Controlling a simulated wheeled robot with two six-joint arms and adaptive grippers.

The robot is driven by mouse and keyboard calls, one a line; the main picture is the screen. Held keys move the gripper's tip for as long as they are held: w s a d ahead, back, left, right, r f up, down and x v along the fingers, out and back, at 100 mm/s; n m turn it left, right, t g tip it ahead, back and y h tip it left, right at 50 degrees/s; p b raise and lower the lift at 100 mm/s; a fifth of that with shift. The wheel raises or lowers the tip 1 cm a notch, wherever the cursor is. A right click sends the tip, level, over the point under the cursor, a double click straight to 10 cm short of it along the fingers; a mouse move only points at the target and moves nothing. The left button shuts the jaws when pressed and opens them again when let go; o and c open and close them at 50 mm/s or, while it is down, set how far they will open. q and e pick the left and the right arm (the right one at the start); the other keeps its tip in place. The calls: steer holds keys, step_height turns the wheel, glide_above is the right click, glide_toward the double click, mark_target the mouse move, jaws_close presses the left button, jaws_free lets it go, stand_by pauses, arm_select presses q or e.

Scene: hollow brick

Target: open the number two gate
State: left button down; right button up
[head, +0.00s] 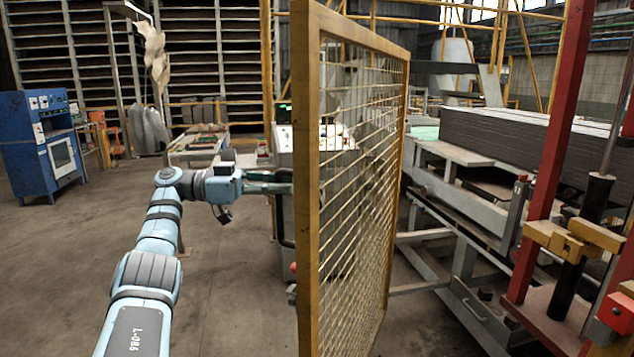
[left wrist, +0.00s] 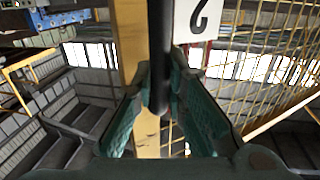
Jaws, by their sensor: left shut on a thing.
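The gate (head: 307,120) has a yellow frame with wire mesh and stands at a steep angle in the middle of the head view, its near edge towards me. In the left wrist view, a white plate (left wrist: 197,20) with a black 2, upside down, sits beside the yellow frame (left wrist: 130,45). A dark bar handle (left wrist: 160,50) runs in front of the frame. My left gripper (head: 283,182) reaches the near edge from the left. In the left wrist view its fingers (left wrist: 160,98) close around the handle. My right gripper is not in view.
A control cabinet (head: 287,150) stands behind the gate. To the right are machinery with grey stacked slabs (head: 520,130) and a red post (head: 548,160). A blue cabinet (head: 40,145) stands far left. The floor (head: 60,260) left of the gate is clear.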

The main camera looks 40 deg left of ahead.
arm_select(q)
steer(key=shift+s+a+f, duration=0.1)
steer(key=shift+s+a, duration=0.05)
steer(key=shift+a, duration=0.3)
steer(key=c, duration=1.6)
jaws_free()
steer(key=shift+d, duration=0.1)
